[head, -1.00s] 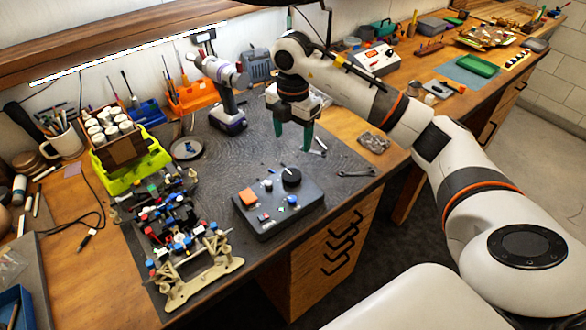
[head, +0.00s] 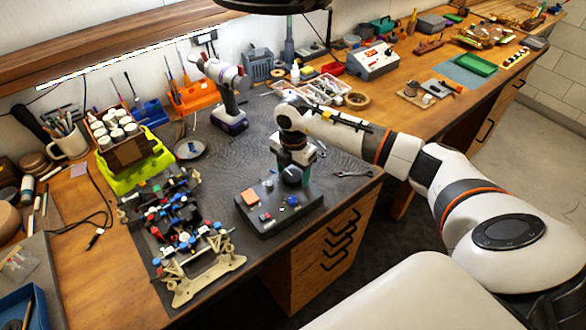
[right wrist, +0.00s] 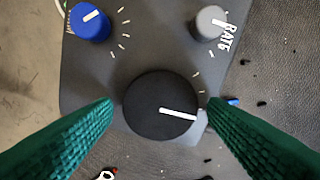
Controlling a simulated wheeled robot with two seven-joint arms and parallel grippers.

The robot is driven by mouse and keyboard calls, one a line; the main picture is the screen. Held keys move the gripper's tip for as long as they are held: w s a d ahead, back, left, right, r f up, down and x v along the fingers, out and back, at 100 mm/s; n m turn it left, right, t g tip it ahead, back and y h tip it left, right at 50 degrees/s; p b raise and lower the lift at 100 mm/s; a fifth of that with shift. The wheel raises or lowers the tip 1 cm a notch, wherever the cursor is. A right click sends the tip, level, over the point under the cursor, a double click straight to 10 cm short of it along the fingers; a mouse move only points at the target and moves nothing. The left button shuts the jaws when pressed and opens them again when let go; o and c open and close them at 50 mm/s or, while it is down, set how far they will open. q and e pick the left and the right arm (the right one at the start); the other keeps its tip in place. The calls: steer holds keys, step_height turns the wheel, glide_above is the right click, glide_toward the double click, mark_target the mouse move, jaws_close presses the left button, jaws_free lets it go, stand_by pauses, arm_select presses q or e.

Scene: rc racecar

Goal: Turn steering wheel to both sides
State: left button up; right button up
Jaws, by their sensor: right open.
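The grey control box (head: 262,218) stands near the front edge of the dark mat. Its large black knob, the wheel-like dial (right wrist: 150,92), fills the middle of the right wrist view. Its white mark points right and slightly down. My right gripper (head: 291,178) is over the box, pointing down. In the right wrist view its green fingers are open, one on each side of the knob; I cannot tell whether they touch it. The racecar chassis (head: 190,238) with tan front arms sits left of the box. My left gripper is not in view.
The box also carries an orange button (head: 250,197), a blue knob (right wrist: 90,24) and a grey knob (right wrist: 210,22). A wrench (head: 352,173) lies right of my gripper. A drill (head: 228,105) stands behind. The mat between drill and box is clear.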

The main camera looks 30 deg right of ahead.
steer(key=c, duration=1)
steer(key=n+b, duration=0.3)
steer(key=n, duration=0.1)
steer(key=shift+w+f, duration=0.1)
steer(key=shift+w, duration=0.05)
steer(key=shift+a+n+b, duration=0.15)
steer(key=shift+n+b, duration=1.4)
steer(key=shift+n, duration=0.85)
steer(key=shift+r, duration=0.2)
